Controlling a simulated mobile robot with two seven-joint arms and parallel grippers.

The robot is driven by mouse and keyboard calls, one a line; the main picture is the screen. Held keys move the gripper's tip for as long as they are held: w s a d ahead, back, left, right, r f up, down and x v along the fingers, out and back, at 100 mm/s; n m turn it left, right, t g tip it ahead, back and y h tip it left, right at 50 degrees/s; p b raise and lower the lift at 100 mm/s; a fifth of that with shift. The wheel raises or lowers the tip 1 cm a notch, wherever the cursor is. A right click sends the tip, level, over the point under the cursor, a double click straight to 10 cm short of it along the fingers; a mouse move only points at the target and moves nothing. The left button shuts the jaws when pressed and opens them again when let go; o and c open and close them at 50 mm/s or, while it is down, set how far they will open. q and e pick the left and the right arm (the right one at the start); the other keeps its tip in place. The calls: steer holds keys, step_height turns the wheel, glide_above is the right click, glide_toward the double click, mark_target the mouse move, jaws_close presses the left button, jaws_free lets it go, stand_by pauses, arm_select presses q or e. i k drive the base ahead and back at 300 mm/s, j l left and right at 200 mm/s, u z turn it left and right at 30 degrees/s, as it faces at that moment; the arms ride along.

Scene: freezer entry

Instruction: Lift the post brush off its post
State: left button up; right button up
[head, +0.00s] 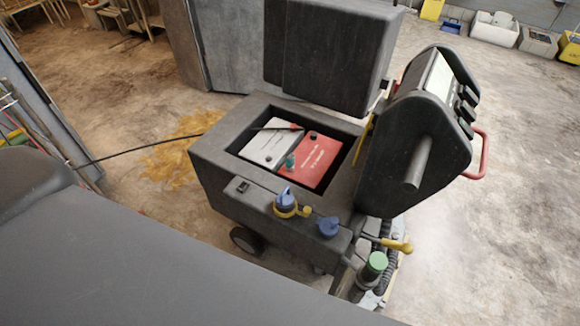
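An open grey machine (225,165) has a well holding a white battery (268,147) and a red battery (325,165). A small teal cylinder (290,162), which looks like the post brush, stands upright near the front left corner of the red battery. It seems to sit on a post there, and any post beneath it is hidden. A bare dark post (313,134) shows at the red battery's back. A thin dark tool with a red end (282,127) lies across the back of the white battery. Neither gripper is in view.
The raised lid (330,55) stands behind the well, and the control head with its handle (420,130) rises at the right. Blue caps (285,197) and a green-topped cylinder (375,264) sit at the front. A black cable (140,148) runs left. The floor at right is clear.

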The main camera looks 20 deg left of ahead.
mark_target(290, 161)
steer(key=k+j+z, duration=0.2)
steer(key=k+j, duration=0.55)
steer(key=j, duration=0.15)
